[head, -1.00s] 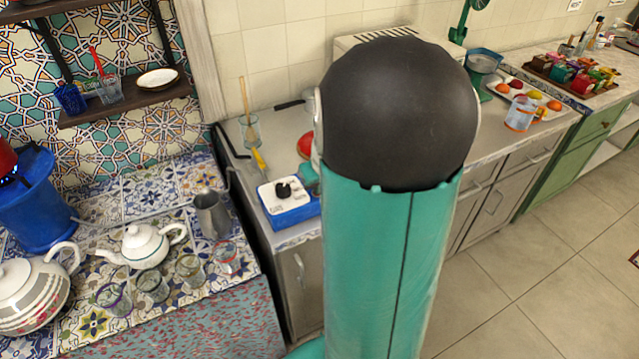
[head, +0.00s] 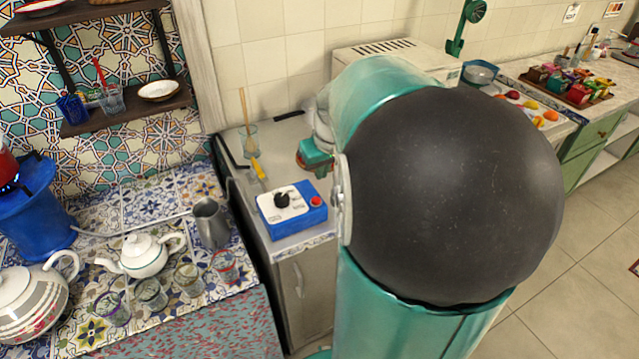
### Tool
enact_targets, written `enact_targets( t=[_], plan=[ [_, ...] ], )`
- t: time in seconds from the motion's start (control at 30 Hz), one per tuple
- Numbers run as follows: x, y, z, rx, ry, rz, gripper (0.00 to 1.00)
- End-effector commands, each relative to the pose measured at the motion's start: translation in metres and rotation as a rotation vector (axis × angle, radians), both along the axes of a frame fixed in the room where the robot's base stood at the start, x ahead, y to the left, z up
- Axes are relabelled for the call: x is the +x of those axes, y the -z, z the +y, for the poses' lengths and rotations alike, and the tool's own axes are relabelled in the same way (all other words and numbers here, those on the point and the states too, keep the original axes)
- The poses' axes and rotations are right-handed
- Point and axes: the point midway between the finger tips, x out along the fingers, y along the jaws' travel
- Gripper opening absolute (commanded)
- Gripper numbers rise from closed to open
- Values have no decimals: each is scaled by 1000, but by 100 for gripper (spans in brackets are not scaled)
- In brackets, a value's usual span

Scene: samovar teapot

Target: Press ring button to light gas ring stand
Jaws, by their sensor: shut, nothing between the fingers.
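A blue control box (head: 291,222) with a white top sits on the grey counter right of the tiled table. A black knob (head: 283,200) is on its top, and a red round button (head: 316,201) is at its right. Nothing touches the button in this view. A blue gas ring stand (head: 40,215) is at the left edge, with a small blue flame-like glow under a red pot (head: 7,165). My arm's large dark joint and teal links fill the middle right. A teal part of my arm appears above and behind the box. My gripper's fingers cannot be made out.
A white teapot (head: 143,255), a larger patterned teapot (head: 30,305), a metal pitcher (head: 210,222) and several glasses stand on the tiled table. A fruit tray is at the far right.

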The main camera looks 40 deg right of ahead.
Motion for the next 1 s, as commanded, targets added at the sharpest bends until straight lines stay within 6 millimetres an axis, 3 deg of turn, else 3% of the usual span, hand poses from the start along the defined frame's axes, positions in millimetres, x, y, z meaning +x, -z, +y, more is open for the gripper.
enact_targets(
  t=[0.1, 0.23, 0.87, 1.0],
  plan=[
    [-5, -19, 1, -1, 0, -2, 0],
    [-8, -29, 2, 0, 0, -1, 0],
    [-10, -31, 3, 0, 0, -1, 0],
    [-8, -38, 25, -3, -23, -13, 0]
  ],
)
